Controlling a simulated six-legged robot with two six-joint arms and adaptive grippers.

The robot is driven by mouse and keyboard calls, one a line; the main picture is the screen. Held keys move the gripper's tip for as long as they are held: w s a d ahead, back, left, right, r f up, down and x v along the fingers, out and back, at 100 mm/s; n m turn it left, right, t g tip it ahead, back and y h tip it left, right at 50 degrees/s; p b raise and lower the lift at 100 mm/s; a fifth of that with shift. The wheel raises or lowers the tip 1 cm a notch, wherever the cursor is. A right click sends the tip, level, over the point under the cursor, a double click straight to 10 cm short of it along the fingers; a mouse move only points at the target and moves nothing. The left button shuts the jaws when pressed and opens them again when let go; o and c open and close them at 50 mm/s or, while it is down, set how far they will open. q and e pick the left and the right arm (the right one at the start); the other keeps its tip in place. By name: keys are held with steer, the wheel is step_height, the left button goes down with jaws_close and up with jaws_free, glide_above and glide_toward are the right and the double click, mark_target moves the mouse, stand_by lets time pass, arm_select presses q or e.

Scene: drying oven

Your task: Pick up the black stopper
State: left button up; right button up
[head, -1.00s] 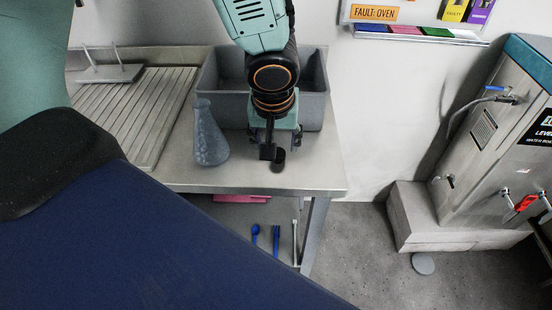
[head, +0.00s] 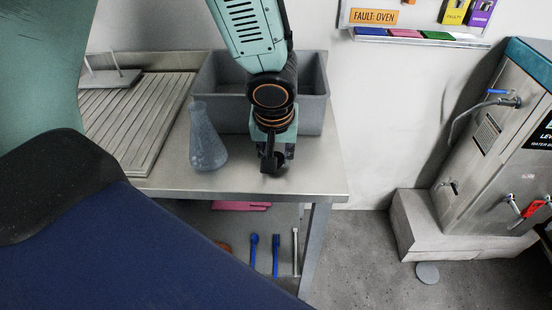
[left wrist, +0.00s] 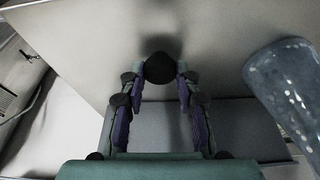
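The black stopper (left wrist: 160,68) stands on the metal bench top, between the fingertips of my left gripper (left wrist: 160,78) in the left wrist view. A narrow gap seems to show beside the stopper, so the fingers look open around it rather than closed on it. In the head view my left gripper (head: 275,161) points down at the bench near its front edge, and the stopper (head: 278,163) is partly hidden by the fingers. My right gripper is in neither view.
A blue-grey conical flask (head: 206,140) stands close left of the gripper; it also shows in the left wrist view (left wrist: 290,85). A grey basin (head: 312,105) lies behind, and a ribbed drainer (head: 140,115) at left. The bench (head: 315,180) is clear to the right.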

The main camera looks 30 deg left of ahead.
arm_select(q)
steer(key=shift+s+d+r, duration=0.1)
steer(key=shift+c, duration=0.6)
